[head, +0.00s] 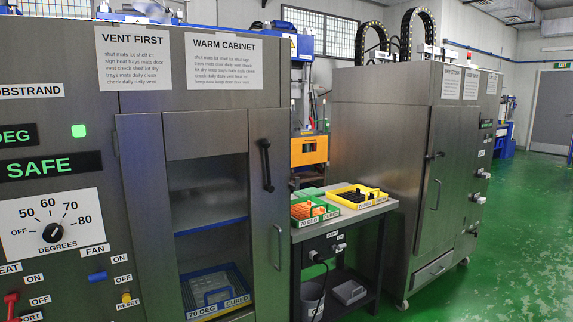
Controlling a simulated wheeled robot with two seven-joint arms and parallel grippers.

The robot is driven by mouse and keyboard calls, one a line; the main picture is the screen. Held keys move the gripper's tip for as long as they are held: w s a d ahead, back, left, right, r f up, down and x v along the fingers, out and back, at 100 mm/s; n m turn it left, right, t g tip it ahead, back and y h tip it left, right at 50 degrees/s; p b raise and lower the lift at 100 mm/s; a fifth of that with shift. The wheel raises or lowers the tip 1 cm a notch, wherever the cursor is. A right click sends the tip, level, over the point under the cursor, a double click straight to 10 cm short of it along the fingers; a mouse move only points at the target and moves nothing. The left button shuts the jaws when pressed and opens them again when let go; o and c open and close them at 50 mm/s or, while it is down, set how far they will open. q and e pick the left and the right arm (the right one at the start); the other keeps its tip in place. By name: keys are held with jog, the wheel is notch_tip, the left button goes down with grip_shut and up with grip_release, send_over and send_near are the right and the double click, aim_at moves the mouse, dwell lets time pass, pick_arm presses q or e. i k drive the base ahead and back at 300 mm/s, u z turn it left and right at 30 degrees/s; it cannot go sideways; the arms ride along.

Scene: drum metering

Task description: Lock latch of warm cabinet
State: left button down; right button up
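The warm cabinet (220,75) is the grey metal cabinet on the left, under a sign reading WARM CABINET. Its door (270,225) has a large window and looks closed, though I cannot tell if it is fully shut. A black latch lever (267,168) on the door's right side hangs down nearly vertical from a pivot at its top. A metal handle (278,247) is below it. Through the window a tray (217,288) labelled 70 DEG CURED shows at the bottom. Neither of my grippers is in view.
The control panel (52,215) with a dial, switches and a SAFE display is at left. A cart (352,214) with a green tray (315,213) and a yellow tray (357,195) stands right of the cabinet. Another grey cabinet (380,130) is beyond. Green floor (510,240) is clear at right.

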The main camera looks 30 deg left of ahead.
aim_at(266, 143)
jog(key=u, duration=0.55)
jog(key=k, duration=0.65)
jog(key=u, duration=0.7)
jog(key=i, duration=1.55)
jog(key=z, duration=0.8)
